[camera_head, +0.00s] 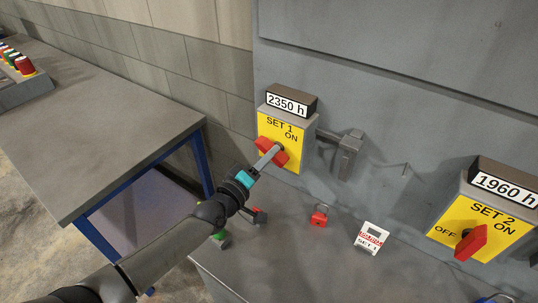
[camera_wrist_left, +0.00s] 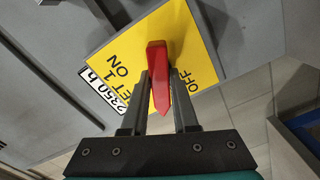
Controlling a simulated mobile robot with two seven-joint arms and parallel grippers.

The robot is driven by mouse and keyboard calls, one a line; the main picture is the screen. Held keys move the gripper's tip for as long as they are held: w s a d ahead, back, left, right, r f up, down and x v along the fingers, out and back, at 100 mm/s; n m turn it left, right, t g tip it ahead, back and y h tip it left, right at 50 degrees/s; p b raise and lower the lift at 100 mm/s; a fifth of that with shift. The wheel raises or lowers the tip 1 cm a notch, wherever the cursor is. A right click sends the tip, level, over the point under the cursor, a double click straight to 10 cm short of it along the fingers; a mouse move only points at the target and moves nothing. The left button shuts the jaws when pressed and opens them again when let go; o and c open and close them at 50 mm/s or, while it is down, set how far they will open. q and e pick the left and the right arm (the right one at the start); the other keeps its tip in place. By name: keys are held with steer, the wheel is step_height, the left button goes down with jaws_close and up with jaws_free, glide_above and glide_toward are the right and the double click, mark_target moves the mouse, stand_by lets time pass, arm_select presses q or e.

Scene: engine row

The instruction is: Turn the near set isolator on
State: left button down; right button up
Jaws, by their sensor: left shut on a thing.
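The SET 1 isolator is a yellow box (camera_head: 288,128) on the grey cabinet, labelled ON at its upper right. Its red handle (camera_head: 264,146) is held by my left gripper (camera_head: 270,156), which hides part of the plate in the head view. In the left wrist view the red handle (camera_wrist_left: 157,70) sits between the two fingers of my left gripper (camera_wrist_left: 160,90), lying between the ON and OFF words. The SET 2 isolator (camera_head: 478,224) is at the right, its red handle (camera_head: 471,243) untouched. My right gripper is not in view.
A red padlock (camera_head: 319,216) and a white SET 1 tag (camera_head: 371,238) stand on the grey ledge. A grey lever (camera_head: 347,152) juts out right of SET 1. A bench (camera_head: 100,120) with coloured buttons (camera_head: 24,65) is at the left.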

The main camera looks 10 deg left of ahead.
arm_select(q)
steer(key=m+p, duration=0.1)
steer(key=m, duration=1.1)
steer(key=shift+m, duration=0.4)
stand_by(0.3)
steer(key=c, duration=0.7)
jaws_free()
steer(key=v, duration=1.5)
steer(key=shift+s+a, duration=0.1)
steer(key=shift+f, duration=0.1)
